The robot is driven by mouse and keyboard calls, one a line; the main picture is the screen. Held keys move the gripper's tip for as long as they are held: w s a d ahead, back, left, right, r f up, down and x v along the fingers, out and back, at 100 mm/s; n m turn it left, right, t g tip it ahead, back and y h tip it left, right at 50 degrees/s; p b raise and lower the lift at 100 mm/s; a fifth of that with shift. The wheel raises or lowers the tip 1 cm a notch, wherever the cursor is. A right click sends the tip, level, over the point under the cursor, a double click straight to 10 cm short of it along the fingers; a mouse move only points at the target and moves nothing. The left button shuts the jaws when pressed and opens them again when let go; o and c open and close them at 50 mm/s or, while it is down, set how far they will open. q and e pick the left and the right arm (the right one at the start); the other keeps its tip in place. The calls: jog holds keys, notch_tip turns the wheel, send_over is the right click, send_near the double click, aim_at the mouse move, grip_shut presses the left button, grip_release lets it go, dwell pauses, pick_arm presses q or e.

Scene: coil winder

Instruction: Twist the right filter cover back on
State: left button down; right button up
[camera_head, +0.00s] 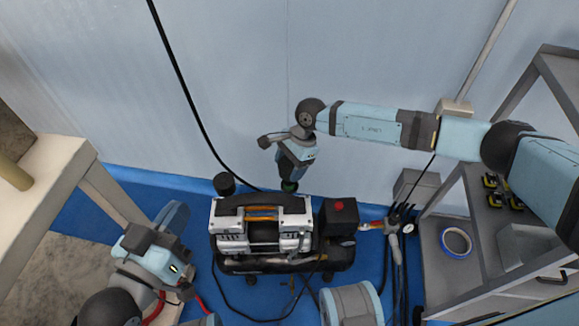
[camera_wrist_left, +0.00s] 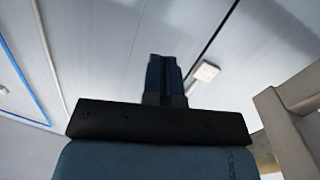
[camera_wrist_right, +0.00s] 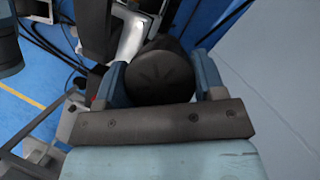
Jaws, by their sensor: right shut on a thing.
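The compressor (camera_head: 262,232) stands on the blue floor in the middle of the head view. Its left filter (camera_head: 224,183) is a black round cap at the back left. My right gripper (camera_head: 289,187) points down at the compressor's back right corner. In the right wrist view the right filter cover (camera_wrist_right: 160,78), black and round with a ridged top, sits between its two fingers, which are shut on it. The gripper hides most of the cover in the head view, and I cannot tell how the cover meets its seat. My left gripper (camera_wrist_left: 164,75) is shut and empty, away from the compressor.
A black box with a red button (camera_head: 339,206) is on the compressor's right. A grey shelf (camera_head: 450,280) with a blue tape roll (camera_head: 456,242) stands at the right. A beige table (camera_head: 50,175) is at the left. Black cables lie on the floor.

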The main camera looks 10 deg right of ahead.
aim_at(286, 182)
jog(key=shift+f+b, duration=0.4)
jog(key=shift+f, duration=0.5)
jog(key=shift+f+b, duration=0.3)
jog(key=shift+f, duration=0.2)
jog(key=shift+f+b, duration=0.55)
jog(key=shift+f, duration=0.2)
pick_arm(q)
jog(key=shift+w+a+f+m+b, duration=0.35)
jog(key=shift+w+f+m+b, duration=0.45)
jog(key=shift+m, duration=0.2)
pick_arm(e)
jog(key=shift+f, duration=1.1)
pick_arm(q)
jog(key=shift+s+f+b, duration=0.1)
jog(key=shift+f+b, duration=0.25)
jog(key=shift+f, duration=0.1)
pick_arm(e)
jog(key=shift+f, duration=0.25)
